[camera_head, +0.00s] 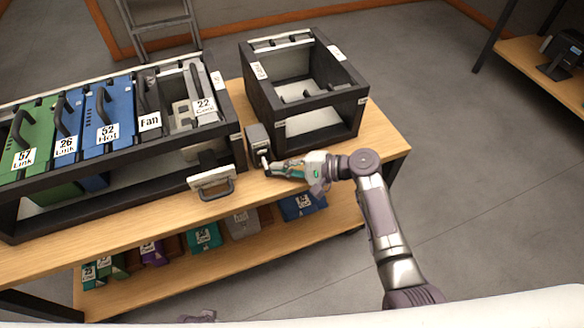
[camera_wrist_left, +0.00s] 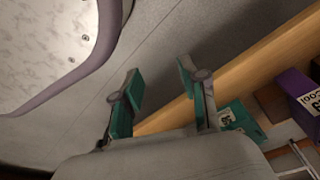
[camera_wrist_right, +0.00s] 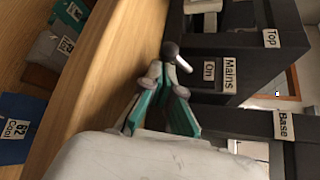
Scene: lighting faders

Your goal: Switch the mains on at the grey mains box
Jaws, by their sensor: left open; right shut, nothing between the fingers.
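The grey mains box (camera_head: 258,143) stands on the wooden table between the two dark racks. In the right wrist view the mains box (camera_wrist_right: 208,44) carries labels reading "Mains" and "On", and a lever with a dark round knob (camera_wrist_right: 170,48) and a pale shaft sticks out of it. My right gripper (camera_head: 270,168) is shut with nothing between its fingers. Its fingertips (camera_wrist_right: 165,62) are right at the lever's knob; I cannot tell whether they touch it. My left gripper (camera_wrist_left: 158,80) is open and empty, away from the box, near the table's lower shelf.
A long dark rack (camera_head: 120,195) with green and blue modules stands left of the box. A smaller open rack (camera_head: 350,95) stands right of it. A handled pale plate (camera_head: 212,183) is at the table's front edge. Several coloured modules (camera_head: 204,237) sit on the lower shelf.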

